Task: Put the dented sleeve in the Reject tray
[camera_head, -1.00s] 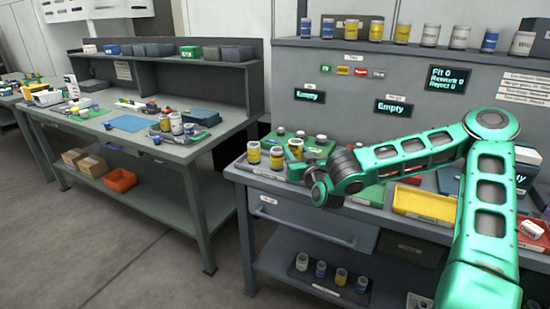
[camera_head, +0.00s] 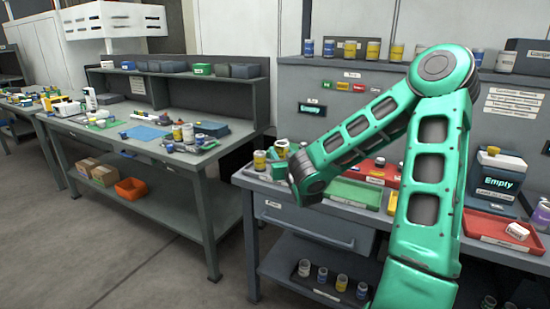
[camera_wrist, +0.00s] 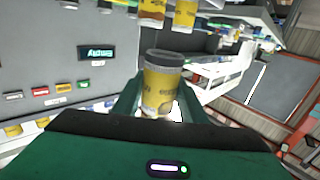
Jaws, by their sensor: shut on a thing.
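My gripper (camera_wrist: 160,110) is shut on a yellow-banded sleeve (camera_wrist: 162,85) with a grey top, upright between the fingers in the wrist view. No dent is clear on its visible side. In the head view my gripper (camera_head: 281,172) is at the left end of the right-hand bench, mostly behind my arm, beside a yellow sleeve (camera_head: 260,162). A red tray (camera_head: 487,228) lies at the bench's right front with a white piece on it; its label is too small to read, so I cannot confirm it as the Reject tray.
A green tray (camera_head: 354,192) lies on the bench between my gripper and the red tray. A dark container marked Empty (camera_head: 496,180) stands behind the red tray. Several sleeves stand on the upper shelf. My arm hides the bench middle.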

